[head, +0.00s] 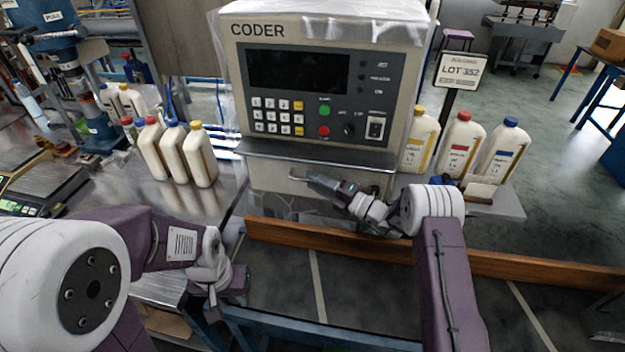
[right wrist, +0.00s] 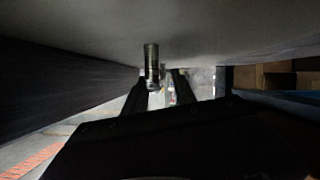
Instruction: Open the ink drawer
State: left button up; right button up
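The grey CODER machine (head: 320,27) stands at the back centre in the head view. Its pale lower front (head: 268,180), under a dark ledge, is where a drawer front would be; its seams are hard to make out. A small metal handle (right wrist: 151,62) shows in the right wrist view, sticking out from a pale panel. My right gripper (head: 318,182) is at this lower front. In the right wrist view its dark fingers are apart, close to the handle; contact cannot be told. My left gripper (head: 238,282) is low at the left, away from the machine; its fingers are unclear.
A wooden rail (head: 530,270) runs in front of the machine, beneath my right arm. White bottles (head: 198,158) stand on the metal table at left, and more bottles (head: 460,145) stand on a shelf at right. A LOT 352 sign (head: 461,71) rises behind them.

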jog(key=shift+w+a, duration=0.2)
jog(key=shift+a, duration=0.05)
grip_shut()
dwell(1.4)
